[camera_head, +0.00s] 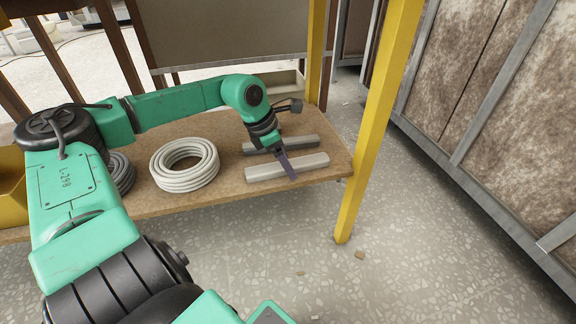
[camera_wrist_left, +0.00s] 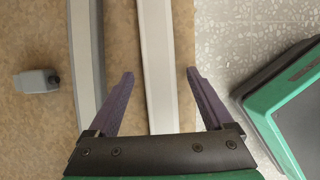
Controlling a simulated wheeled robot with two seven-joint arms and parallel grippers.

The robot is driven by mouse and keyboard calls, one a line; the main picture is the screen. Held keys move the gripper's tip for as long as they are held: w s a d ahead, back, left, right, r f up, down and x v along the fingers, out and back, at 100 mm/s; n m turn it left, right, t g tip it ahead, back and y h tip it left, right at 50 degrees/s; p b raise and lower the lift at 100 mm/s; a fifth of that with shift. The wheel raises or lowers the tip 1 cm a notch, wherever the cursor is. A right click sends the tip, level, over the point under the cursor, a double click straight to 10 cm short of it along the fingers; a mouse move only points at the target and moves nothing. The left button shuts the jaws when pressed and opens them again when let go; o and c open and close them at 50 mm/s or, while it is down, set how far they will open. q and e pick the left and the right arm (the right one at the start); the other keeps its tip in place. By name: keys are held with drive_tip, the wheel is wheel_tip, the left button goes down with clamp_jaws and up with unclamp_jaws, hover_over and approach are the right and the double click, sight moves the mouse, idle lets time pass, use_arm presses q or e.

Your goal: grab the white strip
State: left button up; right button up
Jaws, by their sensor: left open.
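A white strip (camera_head: 262,173) lies along the front edge of the wooden shelf. In the left wrist view the white strip (camera_wrist_left: 158,50) runs lengthwise between the fingers. My left gripper (camera_head: 289,170) points down at the strip, toward its right part. In the left wrist view my left gripper (camera_wrist_left: 160,73) is open, with one finger on each side of the strip and a gap visible on both sides. Whether the fingertips touch the shelf I cannot tell. My right gripper is not in view.
A second, greyer strip (camera_wrist_left: 85,50) lies parallel behind it, with a small grey block (camera_wrist_left: 36,81) beyond. A white hose coil (camera_head: 184,165) and a dark coil (camera_head: 122,173) sit left on the shelf (camera_head: 215,198). A yellow post (camera_head: 373,130) stands at its right end.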

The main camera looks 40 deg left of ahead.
use_arm(q)
clamp_jaws()
drive_tip(key=shift+r, duration=0.1)
